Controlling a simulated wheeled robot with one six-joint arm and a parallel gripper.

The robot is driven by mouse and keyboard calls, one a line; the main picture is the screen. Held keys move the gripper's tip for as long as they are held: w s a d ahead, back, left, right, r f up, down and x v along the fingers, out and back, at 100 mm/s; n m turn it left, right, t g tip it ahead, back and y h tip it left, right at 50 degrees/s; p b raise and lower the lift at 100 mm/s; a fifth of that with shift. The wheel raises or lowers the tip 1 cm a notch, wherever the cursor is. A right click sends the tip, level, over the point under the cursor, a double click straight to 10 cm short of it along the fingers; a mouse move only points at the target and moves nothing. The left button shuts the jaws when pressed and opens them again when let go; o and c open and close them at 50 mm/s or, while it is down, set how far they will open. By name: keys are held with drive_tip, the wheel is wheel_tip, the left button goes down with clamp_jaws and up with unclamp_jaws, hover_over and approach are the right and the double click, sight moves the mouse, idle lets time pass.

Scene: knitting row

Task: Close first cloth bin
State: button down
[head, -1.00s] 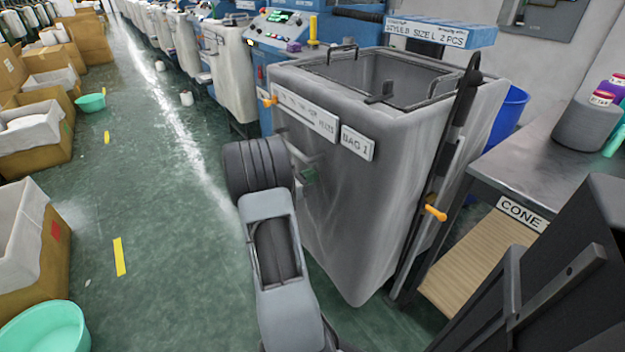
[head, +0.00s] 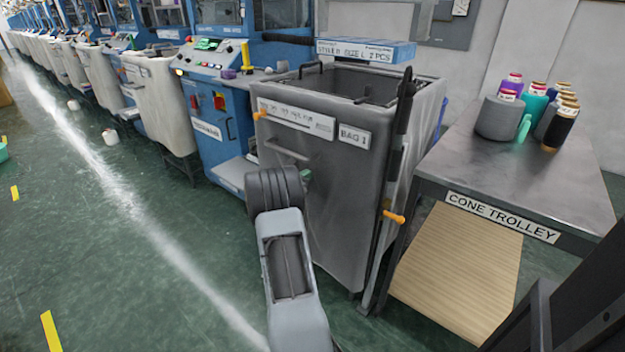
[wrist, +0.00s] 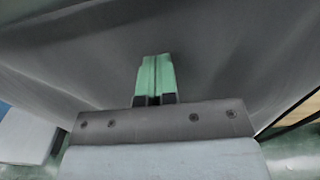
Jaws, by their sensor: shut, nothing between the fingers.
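The first cloth bin (head: 345,190) is a tall grey bin with a "BAG 1" label, in the middle of the head view. Its top is open, and its front stands out beside the blue machine. A bar handle (head: 287,150) and a long label are on its front. My gripper (head: 306,176) is at the bin's front face, just below the handle. Its green fingertips are shut and empty. In the wrist view the fingertips (wrist: 156,75) point at the grey bin wall (wrist: 225,60); whether they touch it I cannot tell. My wrist hides part of the bin's lower left.
A cone trolley (head: 470,150) with yarn cones (head: 500,117) stands close on the right. A dark strut with an orange knob (head: 393,216) runs along the bin's right side. More machines and pale bins (head: 160,105) line up to the left.

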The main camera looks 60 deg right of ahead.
drive_tip(key=shift+d+r, duration=0.25)
drive_tip(key=shift+a, duration=0.1)
drive_tip(key=w+a+p, duration=0.1)
drive_tip(key=a+p, duration=0.1)
drive_tip(key=a, duration=1.2)
drive_tip(key=shift+f, duration=0.25)
drive_tip(key=shift+a, duration=0.15)
